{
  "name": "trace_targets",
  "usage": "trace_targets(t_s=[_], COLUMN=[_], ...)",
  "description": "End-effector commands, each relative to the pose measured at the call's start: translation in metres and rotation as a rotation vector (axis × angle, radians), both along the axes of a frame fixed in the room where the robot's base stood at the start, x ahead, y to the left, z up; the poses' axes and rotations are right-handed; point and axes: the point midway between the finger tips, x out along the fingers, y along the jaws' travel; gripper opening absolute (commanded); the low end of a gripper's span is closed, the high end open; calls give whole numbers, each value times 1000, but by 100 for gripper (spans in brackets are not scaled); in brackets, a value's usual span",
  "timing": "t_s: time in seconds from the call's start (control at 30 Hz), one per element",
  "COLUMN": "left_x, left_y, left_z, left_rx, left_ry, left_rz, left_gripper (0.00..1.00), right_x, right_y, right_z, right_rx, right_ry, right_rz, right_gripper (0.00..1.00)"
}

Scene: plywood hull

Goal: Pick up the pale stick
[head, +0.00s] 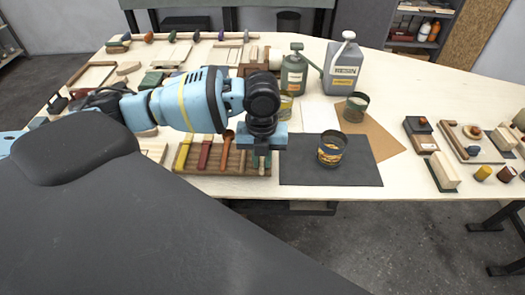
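My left gripper (262,160) points down over the right end of a brown wooden rack (226,160), close to the dark mat. Its fingers are small and dark here, and I cannot tell whether they are apart or shut on something. Several pale wooden pieces (153,150) lie at the left of the rack, partly hidden by my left arm. I cannot single out the pale stick for certain; it may be hidden by the gripper. My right gripper is not in view.
The rack holds a yellow piece (183,153), red pieces (205,154) and a brown spoon-like tool (226,148). A dark mat (330,172) bears an open tin (331,149). A grey jug (343,70) and a green can (293,75) stand behind.

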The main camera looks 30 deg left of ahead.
Motion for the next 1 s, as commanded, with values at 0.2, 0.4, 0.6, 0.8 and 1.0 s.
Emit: trace_targets(t_s=[0.2,0.4,0.6,0.8,1.0], left_x=[0,0,1,1,-25], left_y=[0,0,0,0,-16], left_z=[0,1,7,28,39], left_rx=[0,-1,-1,-1,-2], left_ry=[0,-1,-3,-2,1], left_rz=[0,0,0,0,-7], left_gripper=[0,0,0,0,0], right_x=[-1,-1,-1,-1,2], right_y=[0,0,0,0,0], right_z=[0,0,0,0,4], right_rx=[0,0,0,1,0], right_ry=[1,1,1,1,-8], right_rz=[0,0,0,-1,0], right_gripper=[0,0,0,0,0])
